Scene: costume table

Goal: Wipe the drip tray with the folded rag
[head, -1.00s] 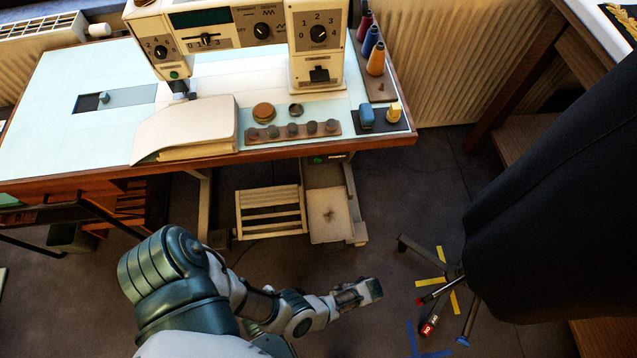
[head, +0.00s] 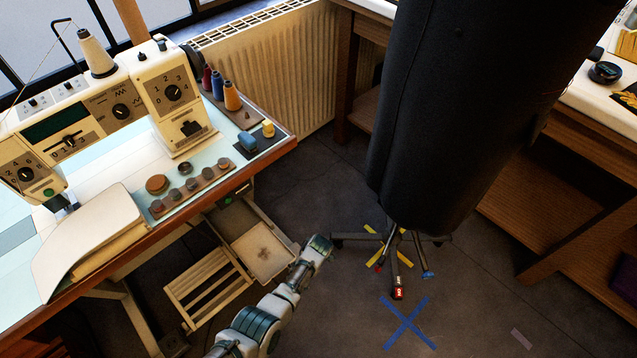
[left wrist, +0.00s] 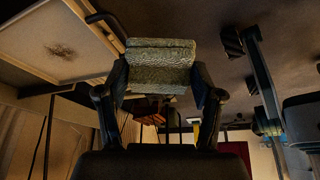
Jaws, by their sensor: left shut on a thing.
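The drip tray (head: 268,238) is a shallow, pale, square tray with a brown stain, below the sewing table's right end. It also shows at the upper left of the left wrist view (left wrist: 85,73), stain visible. My left gripper (head: 312,250) is just right of the tray in the head view. It is shut on the folded rag (left wrist: 160,58), a grey-green, textured, layered pad between the fingers. The rag (head: 321,242) shows small at the gripper's tip in the head view. In the left wrist view, rag and tray appear apart. My right gripper is not in view.
The sewing table (head: 190,214) overhangs the tray's far side. A slatted pedal (head: 208,287) lies left of the tray. A black draped form (head: 450,110) on a legged stand (head: 398,262) stands to the right. Floor near the blue tape cross (head: 408,322) is clear.

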